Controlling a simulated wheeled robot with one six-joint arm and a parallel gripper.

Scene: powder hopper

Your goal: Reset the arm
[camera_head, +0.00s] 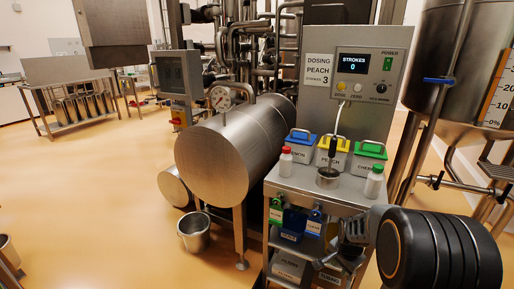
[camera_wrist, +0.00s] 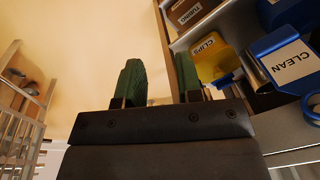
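In the wrist view my gripper (camera_wrist: 160,80) shows two green fingers standing apart, with bare orange floor between them. It holds nothing. In the head view my arm comes in from the lower right, and my gripper (camera_head: 350,238) hangs in front of the steel dosing stand, below its top. Its fingertips are hard to make out there.
The dosing stand (camera_head: 325,184) carries lidded bins, two small bottles and a metal cup (camera_head: 327,178). Its control panel (camera_head: 362,75) reads STROKES 0. A steel tank (camera_head: 235,150) and a bucket (camera_head: 194,232) stand to the left. Open floor (camera_head: 90,190) lies farther left.

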